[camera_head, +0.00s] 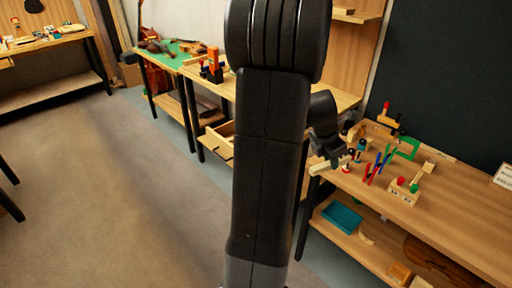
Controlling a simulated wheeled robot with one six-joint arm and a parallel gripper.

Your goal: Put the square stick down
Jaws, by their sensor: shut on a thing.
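My gripper (334,156) is in front of the left end of the workbench (450,218) on the right, partly behind my own arm. It is shut on a pale wooden square stick (319,168). The stick lies crosswise in the jaws, with its left end sticking out near the bench's front left edge. It looks close to the bench top, but I cannot tell whether it touches it. The jaws are small and dark here, so the fingertips are hard to make out.
On the same bench stand red and blue clamps (379,165), a green frame (408,147) and a small wooden block with coloured tops (402,192). The bench's right part is mostly clear. My arm hides the middle.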

